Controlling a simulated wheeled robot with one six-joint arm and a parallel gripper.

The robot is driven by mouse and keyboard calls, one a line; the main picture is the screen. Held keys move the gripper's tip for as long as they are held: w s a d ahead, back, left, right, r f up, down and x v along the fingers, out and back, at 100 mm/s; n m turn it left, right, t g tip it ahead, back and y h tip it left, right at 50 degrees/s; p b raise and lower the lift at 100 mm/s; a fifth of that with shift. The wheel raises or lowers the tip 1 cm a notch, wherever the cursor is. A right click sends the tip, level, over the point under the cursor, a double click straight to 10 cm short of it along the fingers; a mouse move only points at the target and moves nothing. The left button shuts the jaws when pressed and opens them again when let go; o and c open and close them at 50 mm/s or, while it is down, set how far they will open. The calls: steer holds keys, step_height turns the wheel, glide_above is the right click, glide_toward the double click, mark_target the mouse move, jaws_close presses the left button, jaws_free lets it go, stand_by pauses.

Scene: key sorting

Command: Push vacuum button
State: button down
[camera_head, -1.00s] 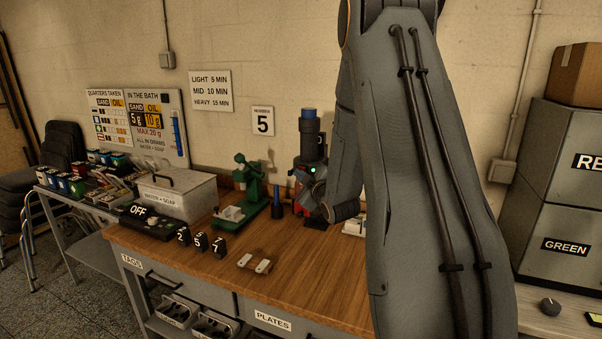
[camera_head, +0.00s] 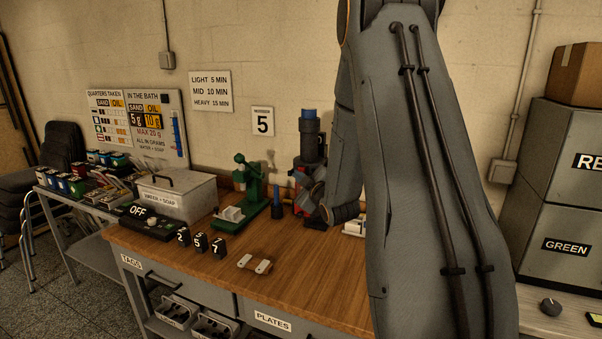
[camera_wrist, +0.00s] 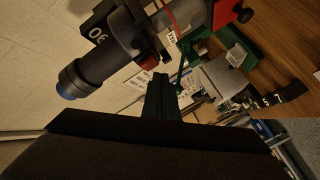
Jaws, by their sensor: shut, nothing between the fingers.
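A dark upright cylinder with a blue cap (camera_head: 309,128) stands at the back of the wooden bench in the head view. It also shows large and slanted in the wrist view, with its blue cap (camera_wrist: 70,80) at the left. I take it to be the vacuum unit; I cannot make out its button. My gripper (camera_head: 305,187) is at its lower front in the head view, partly covering the base. In the wrist view my gripper (camera_wrist: 161,80) is shut and empty, its dark fingers beside the cylinder. Contact cannot be told.
A green press (camera_head: 248,185) and a small blue-topped bottle (camera_head: 277,203) stand left of the unit. Number blocks (camera_head: 201,244), a black box reading OFF (camera_head: 150,222) and a lidded grey bath (camera_head: 177,195) are further left. The bench front is mostly clear.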

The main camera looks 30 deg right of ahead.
steer(key=shift+s+a, duration=0.15)
steer(key=shift+a, duration=0.1)
steer(key=shift+s+a, duration=0.9)
steer(key=shift+a, duration=0.25)
steer(key=shift+s+a, duration=0.9)
steer(key=shift+a, duration=0.25)
steer(key=s+a+f+m+g+y, duration=0.1)
steer(key=s+a+f+m+g, duration=0.4)
steer(key=s+a+f+g, duration=0.55)
steer(key=s+a+m+g, duration=0.1)
steer(key=s+a, duration=0.3)
steer(key=s, duration=0.5)
steer(key=s+a+m+g, duration=0.2)
steer(key=s+a+g, duration=0.1)
steer(key=s, duration=0.7)
steer(key=shift+s+a+r+m+g+y, duration=0.2)
steer(key=shift+a+m+g+y, duration=0.15)
steer(key=shift+g, duration=0.3)
